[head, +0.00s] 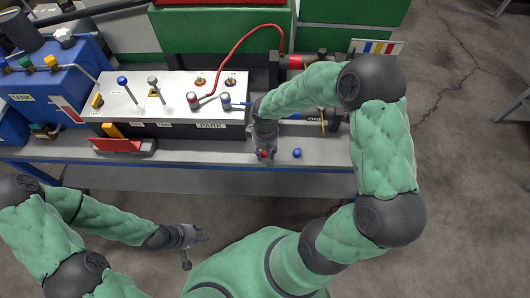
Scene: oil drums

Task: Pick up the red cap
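The red cap (264,154) is on the front ledge of the bench, small and partly hidden by my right gripper. My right gripper (264,151) points down right at the red cap, with its fingers close around or just above it. I cannot tell whether they touch or grip it. My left gripper (201,237) is low on the left, in front of the bench and well away from the cap. Its fingers point right, look apart and hold nothing.
A blue cap (297,153) sits on the ledge just right of the red one. Behind is a white-topped unit (170,90) with levers and a red cable (235,50). A blue tank (60,85) stands left. A red block (117,145) lies on the ledge's left part.

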